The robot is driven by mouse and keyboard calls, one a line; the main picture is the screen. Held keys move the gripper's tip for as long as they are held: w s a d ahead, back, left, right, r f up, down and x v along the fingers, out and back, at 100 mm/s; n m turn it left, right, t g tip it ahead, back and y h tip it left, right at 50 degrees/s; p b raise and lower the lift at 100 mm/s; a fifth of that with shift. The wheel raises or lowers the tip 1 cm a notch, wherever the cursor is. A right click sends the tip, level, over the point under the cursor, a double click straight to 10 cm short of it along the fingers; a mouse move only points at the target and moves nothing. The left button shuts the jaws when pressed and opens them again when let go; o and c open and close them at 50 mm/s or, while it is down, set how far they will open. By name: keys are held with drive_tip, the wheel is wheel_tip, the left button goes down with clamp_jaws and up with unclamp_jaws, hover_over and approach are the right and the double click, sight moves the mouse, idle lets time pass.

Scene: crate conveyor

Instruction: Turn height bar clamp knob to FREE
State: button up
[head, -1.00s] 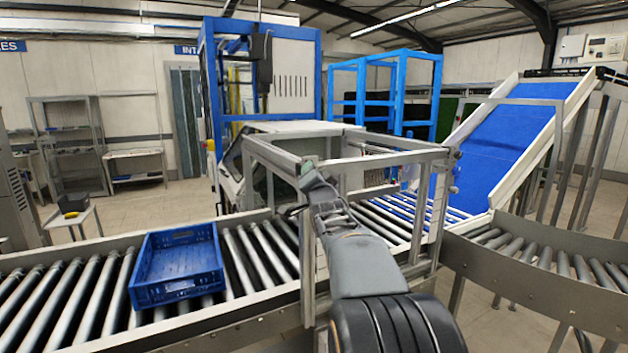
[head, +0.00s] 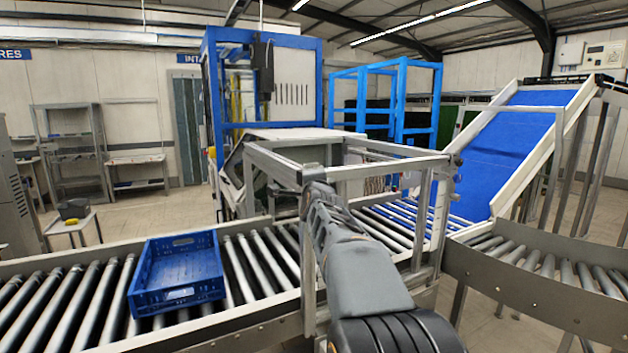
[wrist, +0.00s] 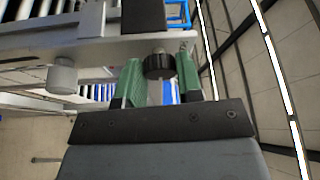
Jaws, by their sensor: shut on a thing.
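In the wrist view my gripper (wrist: 156,90) has green finger pads on both sides of a round black knob (wrist: 159,66). It is shut on this knob, which sits by a grey metal bar (wrist: 110,50). The knob's marking cannot be read, so its setting cannot be told. In the head view my gripper is at the near left corner of the grey metal frame (head: 270,165) over the conveyor. My own wrist hides the fingers and the knob there.
A second, grey knob (wrist: 62,76) hangs at the left in the wrist view. A blue crate (head: 178,272) sits on the conveyor rollers left of the frame. A blue inclined belt (head: 520,140) rises at the right. The rollers right beside the crate are clear.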

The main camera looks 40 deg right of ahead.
idle(0.5)
drive_tip(key=o, duration=0.9)
drive_tip(key=shift+s, duration=0.1)
drive_tip(key=v, duration=1.3)
drive_tip(key=shift+s+a, duration=0.2)
drive_tip(key=shift+a, duration=0.05)
